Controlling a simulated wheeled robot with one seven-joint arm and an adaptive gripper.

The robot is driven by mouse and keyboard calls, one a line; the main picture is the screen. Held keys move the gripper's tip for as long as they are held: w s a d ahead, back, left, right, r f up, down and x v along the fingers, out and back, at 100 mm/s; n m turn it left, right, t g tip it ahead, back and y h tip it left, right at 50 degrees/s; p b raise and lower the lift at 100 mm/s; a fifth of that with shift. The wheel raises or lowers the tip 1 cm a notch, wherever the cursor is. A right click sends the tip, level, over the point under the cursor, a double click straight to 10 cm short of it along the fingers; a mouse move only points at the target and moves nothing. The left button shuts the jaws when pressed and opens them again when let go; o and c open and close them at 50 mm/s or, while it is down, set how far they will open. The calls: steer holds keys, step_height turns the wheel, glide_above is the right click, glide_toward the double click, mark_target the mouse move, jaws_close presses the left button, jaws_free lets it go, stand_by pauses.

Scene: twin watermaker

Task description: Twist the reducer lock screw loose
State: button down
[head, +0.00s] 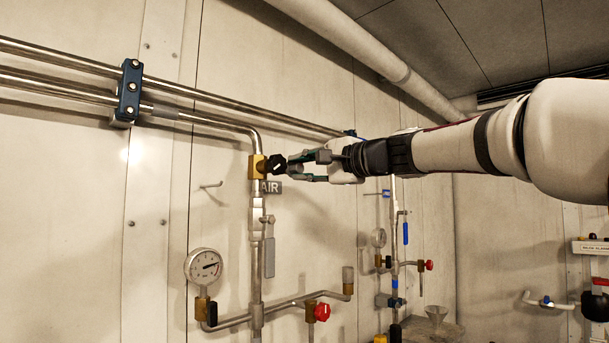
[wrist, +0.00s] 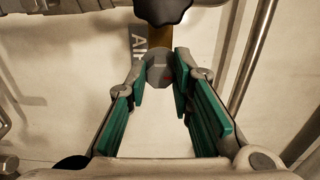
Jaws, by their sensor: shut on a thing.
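The reducer is a brass body (head: 257,167) on the vertical steel pipe, with a black lobed knob (head: 277,164). The knob also shows at the top of the wrist view (wrist: 162,8), with a short brass part (wrist: 160,36) below it. My gripper (head: 294,169) reaches in from the right. In the wrist view, its green-padded fingers (wrist: 163,82) are shut on the grey piece, one at each side. The exact contact faces are partly hidden.
An "AIR" label (head: 271,187) is close below the knob. A lever handle (head: 269,257), a gauge (head: 203,266) and a red knob (head: 322,312) are lower down. Steel pipes (head: 190,95) run above. A second valve column (head: 395,240) stands to the right.

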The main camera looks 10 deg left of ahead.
stand_by(0.4)
steer(key=c, duration=1.4)
jaws_free()
steer(key=v, duration=1.2)
